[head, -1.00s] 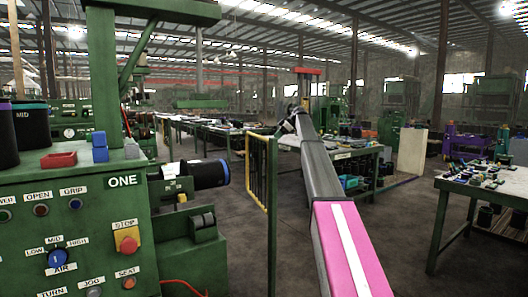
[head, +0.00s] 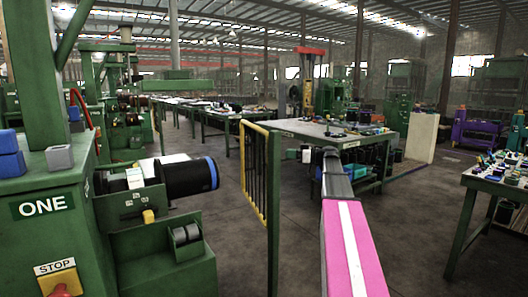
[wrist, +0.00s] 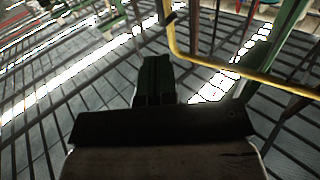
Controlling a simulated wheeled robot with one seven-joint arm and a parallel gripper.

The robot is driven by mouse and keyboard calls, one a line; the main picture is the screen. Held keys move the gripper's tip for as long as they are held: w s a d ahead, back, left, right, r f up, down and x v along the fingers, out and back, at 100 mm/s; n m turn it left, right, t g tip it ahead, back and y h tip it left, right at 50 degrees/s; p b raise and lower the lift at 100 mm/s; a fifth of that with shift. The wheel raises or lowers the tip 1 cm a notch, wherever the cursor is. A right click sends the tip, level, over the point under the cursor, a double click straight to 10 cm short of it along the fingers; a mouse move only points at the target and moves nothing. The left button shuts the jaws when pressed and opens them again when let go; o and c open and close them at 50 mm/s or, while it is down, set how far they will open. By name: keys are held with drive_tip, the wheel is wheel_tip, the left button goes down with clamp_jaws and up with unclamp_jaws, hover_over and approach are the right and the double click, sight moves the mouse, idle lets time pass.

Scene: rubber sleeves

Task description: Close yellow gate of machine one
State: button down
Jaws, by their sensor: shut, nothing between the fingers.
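Machine one, green with a white "ONE" label (head: 42,205), stands at the left in the head view. The yellow gate (head: 244,160), a yellow frame with dark bars, stands beside a green post (head: 273,215). It points away from me, with a gap between it and the machine. In the wrist view the gate's yellow rail (wrist: 250,75) bends across the upper right, apart from my gripper. My gripper (wrist: 156,62) shows there as dark green fingers, shut and empty. In the head view my arm passes right of the post, and its fingers cannot be made out.
A black cylinder with a blue rim (head: 190,178) sticks out from the machine towards the gate. A green workbench (head: 340,131) stands beyond my arm, and another table (head: 488,183) is at the right. Bare floor lies between them.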

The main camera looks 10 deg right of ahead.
drive_tip(key=x, duration=1.4)
drive_tip(key=shift+f, duration=0.1)
